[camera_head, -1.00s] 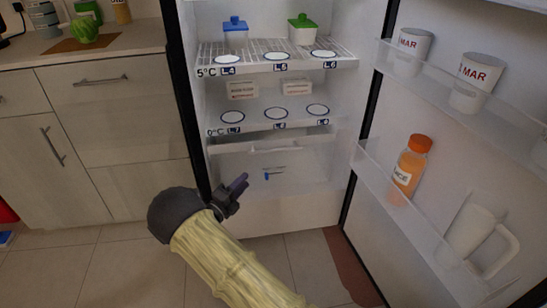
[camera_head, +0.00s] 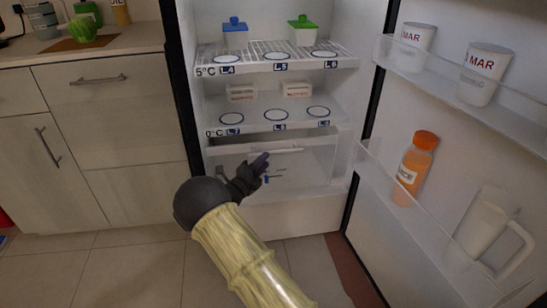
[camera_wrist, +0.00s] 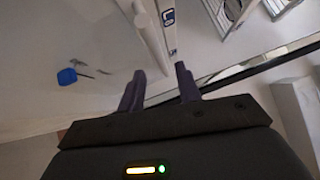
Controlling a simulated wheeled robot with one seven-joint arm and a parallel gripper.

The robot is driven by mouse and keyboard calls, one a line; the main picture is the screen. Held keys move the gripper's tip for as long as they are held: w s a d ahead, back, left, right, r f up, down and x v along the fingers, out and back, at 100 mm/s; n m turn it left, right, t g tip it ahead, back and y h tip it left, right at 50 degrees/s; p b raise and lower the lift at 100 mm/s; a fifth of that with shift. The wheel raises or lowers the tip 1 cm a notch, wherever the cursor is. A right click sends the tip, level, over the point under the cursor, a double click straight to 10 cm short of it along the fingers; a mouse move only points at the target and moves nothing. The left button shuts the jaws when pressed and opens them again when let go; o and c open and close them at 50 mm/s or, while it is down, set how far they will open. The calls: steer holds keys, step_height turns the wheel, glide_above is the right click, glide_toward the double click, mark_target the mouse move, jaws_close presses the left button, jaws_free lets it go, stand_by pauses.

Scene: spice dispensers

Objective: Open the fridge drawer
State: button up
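The fridge drawer (camera_head: 312,168) is a translucent white bin at the bottom of the open fridge, under the lower shelf. It looks shut. Its white bar handle (camera_head: 288,150) runs across the top of its front; the handle also shows in the wrist view (camera_wrist: 151,35). My gripper (camera_head: 262,164) is in front of the drawer, close to the handle and covering its left part. In the wrist view, my gripper (camera_wrist: 161,82) has its two dark fingers apart with nothing clearly between them. The handle lies just beyond the fingertips; I cannot tell whether they touch it.
The fridge door (camera_head: 445,150) stands open at the right, with cups, an orange bottle (camera_head: 415,168) and a white jug (camera_head: 487,225) on its racks. Shelves above the drawer hold boxes and lidded containers. Cabinets (camera_head: 110,140) stand at the left. The floor in front is clear.

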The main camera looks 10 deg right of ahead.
mark_target(273, 152)
steer(key=b+x, duration=0.2)
steer(key=x, duration=0.3)
steer(key=shift+w+d+f, duration=0.1)
steer(key=shift+w+d, duration=0.05)
steer(key=shift+d, duration=0.05)
steer(key=shift+w+d+r, duration=0.2)
steer(key=shift+w+d, duration=0.1)
jaws_close()
